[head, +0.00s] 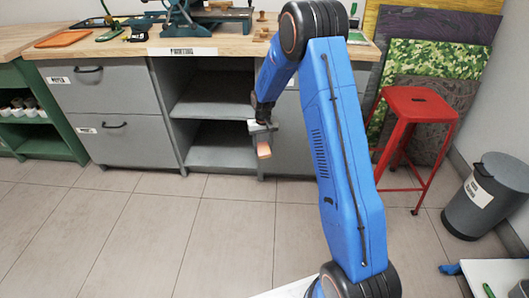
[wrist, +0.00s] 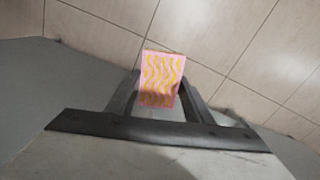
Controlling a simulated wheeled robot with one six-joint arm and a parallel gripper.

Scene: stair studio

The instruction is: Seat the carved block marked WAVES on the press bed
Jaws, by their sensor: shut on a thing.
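My gripper (head: 263,138) is shut on the carved block (head: 264,150), which hangs below the fingers in front of the grey cabinet, above the floor. In the wrist view the block (wrist: 161,78) sits between the two fingers, its pink face with yellow wavy lines turned to the camera. I see no readable lettering on it. A teal press (head: 187,18) stands on the wooden bench at the back, its top cut off by the frame edge. Its bed cannot be made out clearly.
The wooden bench top (head: 235,45) holds an orange tray (head: 63,39) and small tools. Grey drawers and open shelves (head: 213,95) are below it. A red stool (head: 418,105) and a grey bin (head: 487,195) stand at the right. The tiled floor (head: 150,230) is clear.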

